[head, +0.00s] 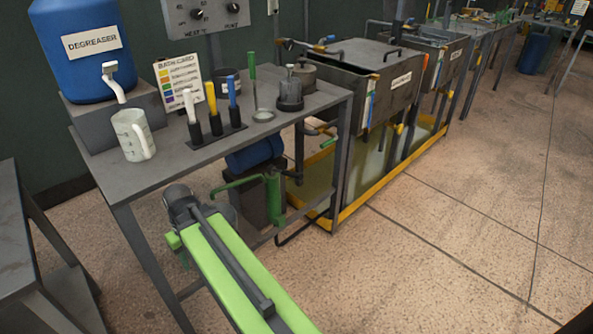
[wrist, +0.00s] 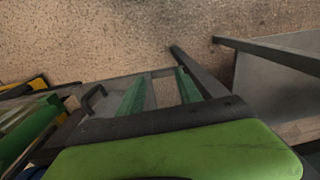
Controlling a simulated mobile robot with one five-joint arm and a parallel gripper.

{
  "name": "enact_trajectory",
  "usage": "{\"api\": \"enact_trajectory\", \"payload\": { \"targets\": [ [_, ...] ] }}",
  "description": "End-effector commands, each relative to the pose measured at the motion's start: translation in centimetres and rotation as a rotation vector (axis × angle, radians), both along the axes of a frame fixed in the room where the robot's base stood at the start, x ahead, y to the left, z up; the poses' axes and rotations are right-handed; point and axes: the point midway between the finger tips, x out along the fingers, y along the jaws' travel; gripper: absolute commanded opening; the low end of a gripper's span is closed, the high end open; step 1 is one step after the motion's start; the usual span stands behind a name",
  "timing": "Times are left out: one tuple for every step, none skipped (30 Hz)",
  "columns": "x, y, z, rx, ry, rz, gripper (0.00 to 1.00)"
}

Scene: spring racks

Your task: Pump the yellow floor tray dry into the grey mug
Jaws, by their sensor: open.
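The yellow floor tray (head: 388,177) lies under the tanks with murky greenish liquid (head: 325,172) in it. A green hand pump (head: 273,196) with a green lever (head: 232,186) stands on the floor beside the tray's near end, below the bench. A dark grey mug-like vessel (head: 228,82) with a pale label stands at the back of the bench, partly hidden by the tools; I cannot tell whether it is the grey mug. My gripper (wrist: 160,88) is open and empty, its green fingers apart in the wrist view; my green arm mostly hides it in the head view.
The grey bench (head: 190,165) carries a white jug (head: 131,137), coloured-handled tools (head: 212,112), a card (head: 177,82) and a blue degreaser drum (head: 82,50). Bench legs and a blue motor-like body (head: 254,153) crowd the pump. Bare floor (head: 470,230) is free at right.

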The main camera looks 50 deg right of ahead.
Motion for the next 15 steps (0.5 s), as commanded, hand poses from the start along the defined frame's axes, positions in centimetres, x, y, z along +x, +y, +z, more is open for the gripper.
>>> {"api": "enact_trajectory", "payload": {
  "targets": [
    [0.6,-4.3,4.7,0.024,-0.015,-0.031,0.41],
    [0.7,-6.8,6.3,0.041,-0.03,-0.042,0.41],
    [0.6,-10.4,8.5,0.062,-0.052,-0.057,0.41],
    [0.4,-13.1,10.0,0.077,-0.073,-0.065,0.41],
    [0.1,-15.8,11.6,0.09,-0.093,-0.076,0.41],
    [-0.6,-19.5,13.6,0.106,-0.122,-0.091,0.41],
    [-1.3,-22.2,15.1,0.114,-0.146,-0.1,0.41],
    [-2.0,-24.8,16.5,0.12,-0.171,-0.11,0.41],
    [-3.2,-28.1,18.3,0.125,-0.204,-0.122,0.41],
    [-4.1,-30.5,19.5,0.127,-0.227,-0.131,0.41],
    [-5.2,-32.6,20.6,0.127,-0.249,-0.139,0.41],
    [-6.5,-35.2,22.0,0.125,-0.277,-0.148,0.41],
    [-7.5,-36.9,22.8,0.122,-0.295,-0.154,0.41],
    [-8.4,-38.4,23.5,0.12,-0.313,-0.159,0.41],
    [-9.4,-40.0,24.3,0.114,-0.332,-0.164,0.41]
  ]
}}
